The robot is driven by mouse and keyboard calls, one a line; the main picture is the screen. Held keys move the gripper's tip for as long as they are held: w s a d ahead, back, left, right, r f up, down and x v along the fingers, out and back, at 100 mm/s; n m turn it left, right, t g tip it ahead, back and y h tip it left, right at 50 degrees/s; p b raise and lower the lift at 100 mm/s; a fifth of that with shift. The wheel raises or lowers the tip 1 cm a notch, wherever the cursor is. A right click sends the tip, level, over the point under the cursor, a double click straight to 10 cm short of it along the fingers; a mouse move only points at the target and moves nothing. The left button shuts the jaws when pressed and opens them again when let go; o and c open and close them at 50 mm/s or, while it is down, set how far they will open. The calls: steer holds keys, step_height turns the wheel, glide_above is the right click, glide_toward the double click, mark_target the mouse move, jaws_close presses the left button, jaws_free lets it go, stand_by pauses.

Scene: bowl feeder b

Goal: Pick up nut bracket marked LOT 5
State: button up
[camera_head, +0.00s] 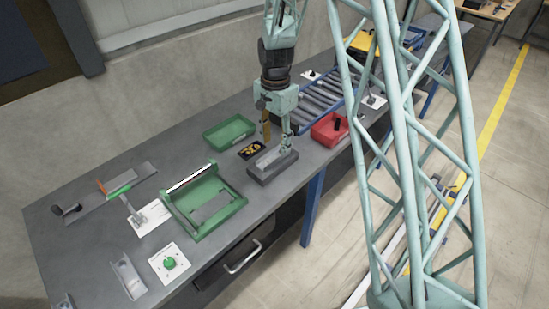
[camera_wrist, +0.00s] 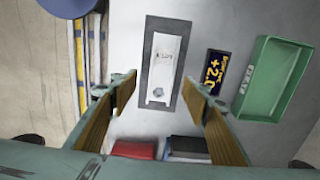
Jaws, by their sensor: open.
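A pale metal bracket (camera_wrist: 165,70) lies in a dark grey holder (camera_wrist: 150,45) in the wrist view. Small dark marking shows on its upper half, too blurred to read surely, and a round hole sits near its lower end. In the head view the bracket (camera_head: 269,157) lies in the same holder (camera_head: 273,173) near the bench's front edge. My gripper (camera_wrist: 159,82) is open, one finger each side of the bracket in the wrist view, not touching it. In the head view my gripper (camera_head: 275,138) points down just above the holder.
A red bin (camera_head: 329,129) stands to the right in the head view. A green frame fixture (camera_head: 203,200) stands to the left. Another metal piece (camera_head: 128,276) lies front left.

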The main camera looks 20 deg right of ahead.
mark_target(274, 158)
steer(key=shift+f, duration=0.1)
steer(key=shift+w+a+f, duration=0.15)
steer(key=shift+f, duration=2.35)
steer(key=shift+c, duration=0.6)
steer(key=c, duration=0.9)
steer(key=shift+r, duration=0.1)
steer(key=shift+c, duration=0.2)
steer(key=shift+r, duration=1.65)
steer(key=s+a+r, duration=0.1)
steer(key=s, duration=1.5)
steer(key=shift+r+b, duration=0.25)
steer(key=shift+b, duration=0.05)
